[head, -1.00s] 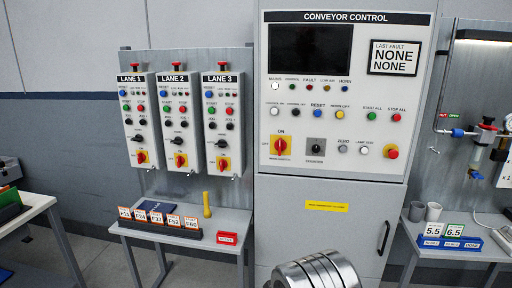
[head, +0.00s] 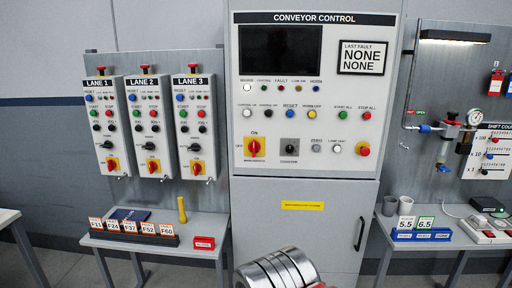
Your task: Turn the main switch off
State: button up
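The main switch (head: 254,147) is a red rotary knob on a yellow plate at the lower left of the CONVEYOR CONTROL panel (head: 357,99). Its knob looks upright, toward the ON label above it; the OFF label is to its left. The white MAINS lamp (head: 247,88) on the same panel looks lit. A ringed silver part of my arm (head: 280,270) shows at the bottom edge, below and well apart from the switch. My gripper's fingers are not in view.
Lane boxes with smaller red-on-yellow switches hang at left, LANE 3 (head: 195,125) nearest the panel. A low table (head: 205,222) stands at left and another (head: 450,238) at right. The cabinet handle (head: 360,233) sticks out at lower right.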

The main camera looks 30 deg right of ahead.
aim_at(254, 146)
jog(key=z, duration=0.05)
jog(key=i, duration=0.95)
jog(key=u, duration=0.1)
